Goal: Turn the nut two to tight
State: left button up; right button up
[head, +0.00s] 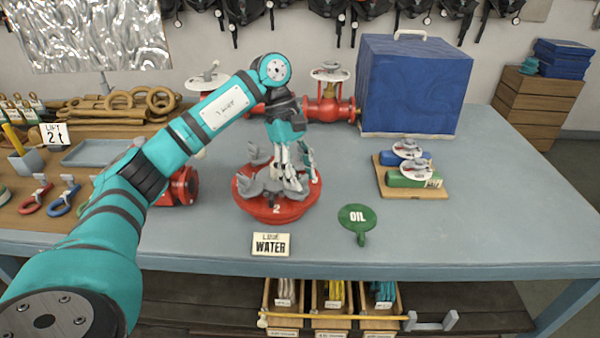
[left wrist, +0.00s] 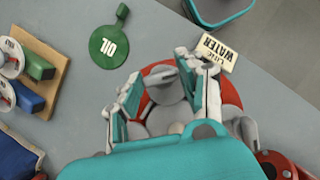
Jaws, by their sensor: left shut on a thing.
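Nut two is a grey winged nut (head: 252,187) on a round red base (head: 275,213) marked "2", on the blue-grey table. My left gripper (head: 288,178) reaches down onto it from above, with its fingers around the nut's middle. In the left wrist view the fingers (left wrist: 165,95) stand on either side of the grey nut (left wrist: 165,118), with the red base (left wrist: 230,92) behind. The gripper is shut on the nut, and its exact contact is partly hidden by the fingers. My right gripper is in neither view.
A "WATER" sign (head: 270,244) lies in front of the base, and a green "OIL" tag (head: 358,219) lies to its right. A wooden board (head: 440,191) with blue and green valves is farther right. Red piping (head: 330,108) and a blue covered box (head: 412,85) stand behind.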

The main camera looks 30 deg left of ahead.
pick_arm(q)
jog(key=shift+r, duration=0.1)
jog(key=o, duration=1.2)
jog(key=shift+c, duration=0.2)
jog(key=v, duration=1.2)
